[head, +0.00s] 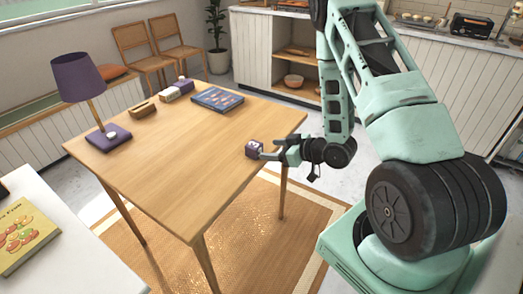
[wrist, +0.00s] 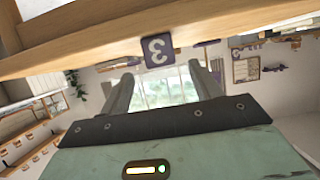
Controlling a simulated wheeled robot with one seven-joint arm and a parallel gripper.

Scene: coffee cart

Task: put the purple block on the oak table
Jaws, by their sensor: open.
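The purple block (head: 254,147) is a small cube with a pale marking, standing on the oak table (head: 180,140) close to its right-hand edge. In the wrist view the block (wrist: 157,51) shows a white 3 upside down, against the table, which runs across the top of that picture. My gripper (head: 266,154) is beside the block at the table edge. In the wrist view my gripper (wrist: 161,75) has its two fingers spread apart, with the block between their lines and just beyond the tips. Nothing is held, and a gap shows on both sides of the block.
A purple lamp (head: 80,80), a small wooden box (head: 142,109), a purple and white item (head: 176,91) and a dark blue patterned board (head: 217,99) sit toward the table's far side. The table's middle is clear. A white counter (head: 70,250) is at lower left.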

